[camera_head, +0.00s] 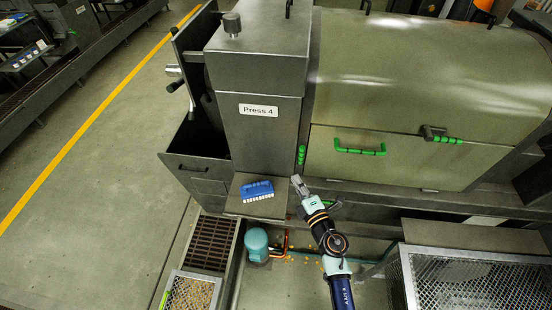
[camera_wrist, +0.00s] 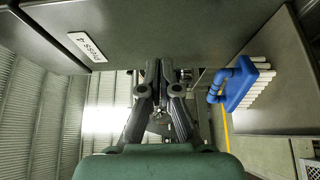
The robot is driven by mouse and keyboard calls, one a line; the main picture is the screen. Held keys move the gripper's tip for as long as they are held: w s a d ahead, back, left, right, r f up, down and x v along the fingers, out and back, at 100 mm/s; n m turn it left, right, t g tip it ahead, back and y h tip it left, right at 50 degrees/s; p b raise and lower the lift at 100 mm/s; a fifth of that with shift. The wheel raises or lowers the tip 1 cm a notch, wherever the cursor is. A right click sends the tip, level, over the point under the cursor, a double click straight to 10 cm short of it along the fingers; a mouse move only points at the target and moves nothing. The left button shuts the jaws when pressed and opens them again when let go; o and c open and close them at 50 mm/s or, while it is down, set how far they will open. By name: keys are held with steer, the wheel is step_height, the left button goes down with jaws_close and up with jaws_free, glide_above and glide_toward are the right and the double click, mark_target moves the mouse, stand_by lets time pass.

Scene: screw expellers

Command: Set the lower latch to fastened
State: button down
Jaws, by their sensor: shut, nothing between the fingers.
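My gripper (camera_head: 298,183) is in front of the lower part of the press, near the left end of the green lower panel (camera_head: 400,161). In the wrist view its fingers (camera_wrist: 160,75) are together and empty. A short green latch grip (camera_head: 301,155) stands upright at the panel's left edge, just above my gripper in the head view. Another green grip (camera_head: 447,140) lies level on a dark latch (camera_head: 430,131) at the right, on the seam below the hood. A small green piece (camera_head: 331,203) shows beside my wrist, partly hidden. I cannot tell which is the lower latch.
A green bar handle (camera_head: 360,151) sticks out from the panel. A blue brush (camera_head: 257,190) with white bristles lies on a ledge left of my gripper; it also shows in the wrist view (camera_wrist: 239,84). A teal motor (camera_head: 256,243) and mesh-covered bins (camera_head: 465,282) stand below.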

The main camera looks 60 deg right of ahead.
mark_target(301, 153)
steer(key=w+d+b, duration=0.1)
steer(key=d, duration=0.1)
steer(key=w+d+b, duration=0.1)
steer(key=w+d, duration=0.1)
steer(key=d, duration=0.1)
steer(key=w+d, duration=0.2)
steer(key=d, duration=0.1)
steer(key=shift+b, duration=0.4)
steer(key=shift+s+d+r, duration=0.1)
steer(key=shift+s+d, duration=0.05)
steer(key=shift+s, duration=0.05)
steer(key=shift+s, duration=0.15)
